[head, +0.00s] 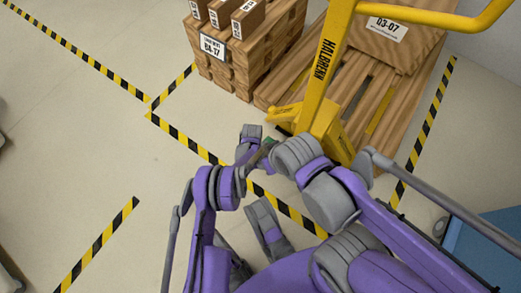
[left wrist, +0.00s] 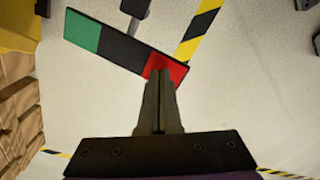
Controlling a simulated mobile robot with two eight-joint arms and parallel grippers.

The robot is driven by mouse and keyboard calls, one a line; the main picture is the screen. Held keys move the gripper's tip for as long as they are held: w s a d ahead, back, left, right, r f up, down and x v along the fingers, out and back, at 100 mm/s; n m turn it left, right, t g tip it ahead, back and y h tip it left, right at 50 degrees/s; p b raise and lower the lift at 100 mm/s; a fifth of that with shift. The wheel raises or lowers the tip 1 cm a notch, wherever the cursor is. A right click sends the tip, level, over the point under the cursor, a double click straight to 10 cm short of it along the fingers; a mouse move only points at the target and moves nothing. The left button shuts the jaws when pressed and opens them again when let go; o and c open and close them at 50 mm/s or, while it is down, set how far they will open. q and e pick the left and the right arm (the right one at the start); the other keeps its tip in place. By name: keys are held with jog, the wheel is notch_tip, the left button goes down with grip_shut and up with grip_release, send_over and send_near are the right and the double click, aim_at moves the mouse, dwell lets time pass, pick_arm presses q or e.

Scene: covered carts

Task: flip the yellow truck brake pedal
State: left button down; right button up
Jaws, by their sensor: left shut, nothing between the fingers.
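The yellow pallet truck (head: 318,85) stands on the right in the head view, with its base near my arms. In the left wrist view its brake pedal (left wrist: 119,45) is a flat, tilted bar with a green left end, a dark middle and a red right end. In the head view only a small green part of the pedal (head: 268,142) shows. My left gripper (head: 262,152) is shut and empty. In the left wrist view its fingertips (left wrist: 160,72) overlap the red end; I cannot tell whether they touch.
A wooden pallet (head: 284,88) with a large box (head: 402,42) lies behind the truck. Yellow-black tape (head: 185,140) marks the floor. A blue object (head: 490,250) is at lower right. The left floor is mostly clear.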

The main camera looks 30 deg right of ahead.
pick_arm(q)
jog(key=shift+f+b, duration=0.4)
jog(key=shift+f, duration=0.6)
dwell(0.3)
jog(key=shift+r+p, duration=1.85)
jog(key=shift+r, duration=1.7)
